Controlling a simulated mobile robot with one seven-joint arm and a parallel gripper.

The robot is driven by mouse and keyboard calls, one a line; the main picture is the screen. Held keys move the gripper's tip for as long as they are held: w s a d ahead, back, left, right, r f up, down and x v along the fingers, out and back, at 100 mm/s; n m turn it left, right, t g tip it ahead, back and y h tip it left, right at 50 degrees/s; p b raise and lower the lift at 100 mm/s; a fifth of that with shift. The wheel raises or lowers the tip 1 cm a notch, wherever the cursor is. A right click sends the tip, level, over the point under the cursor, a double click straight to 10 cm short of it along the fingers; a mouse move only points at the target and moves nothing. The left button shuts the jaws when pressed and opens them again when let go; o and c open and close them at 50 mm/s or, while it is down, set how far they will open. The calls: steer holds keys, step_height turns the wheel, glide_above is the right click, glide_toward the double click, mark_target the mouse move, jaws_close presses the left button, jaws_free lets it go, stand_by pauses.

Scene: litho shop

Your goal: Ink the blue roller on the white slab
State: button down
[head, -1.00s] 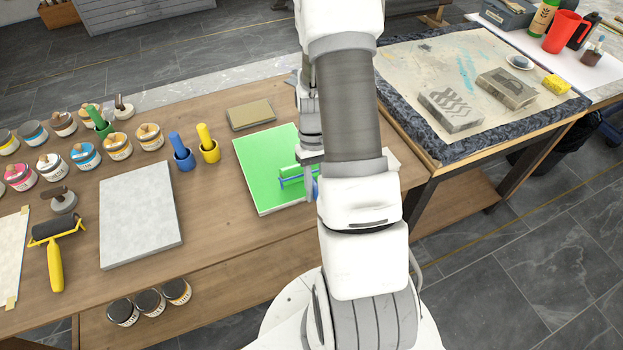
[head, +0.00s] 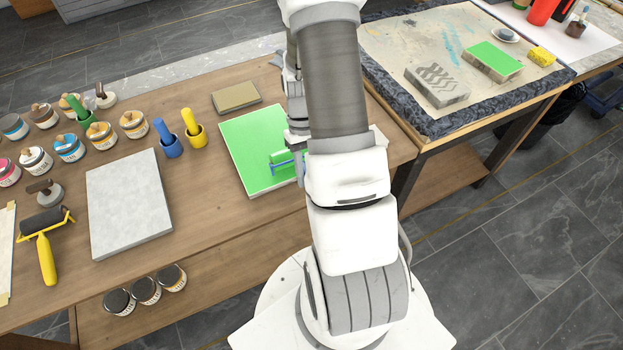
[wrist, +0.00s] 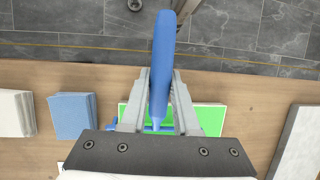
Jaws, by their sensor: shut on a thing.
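The blue roller (head: 284,160) has a blue frame and a green drum. It is at the right part of a white-edged slab (head: 250,140) whose top is green. Whether the drum touches the slab is hard to tell. My gripper (wrist: 160,98) is shut on the roller's blue handle (wrist: 163,55), which stands up between the fingers in the wrist view. In the head view my arm hides most of the gripper and the slab's right edge. A plain pale grey slab (head: 128,210) lies farther left on the same table.
A yellow-handled roller (head: 46,245) lies left of the grey slab, with several ink cans (head: 68,147) behind. On the right table, a green-topped block (head: 492,60) lies beside a striped block (head: 437,85).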

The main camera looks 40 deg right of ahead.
steer(key=shift+w+d+f+b, duration=0.1)
steer(key=shift+w+d+b, duration=0.4)
steer(key=shift+w, duration=2.85)
steer(key=shift+w+d+r+b, duration=0.1)
steer(key=shift+w+d, duration=0.65)
steer(key=shift+w, duration=2.6)
steer(key=shift+w+d+f+b, duration=0.2)
steer(key=shift+w+d, duration=0.45)
steer(key=shift+w, duration=2.7)
steer(key=shift+w+r, duration=0.15)
steer(key=shift+w, duration=0.15)
steer(key=shift+r, duration=0.1)
steer(key=shift+d+r+p, duration=0.1)
steer(key=shift+r+p, duration=0.75)
steer(key=shift+r, duration=0.6)
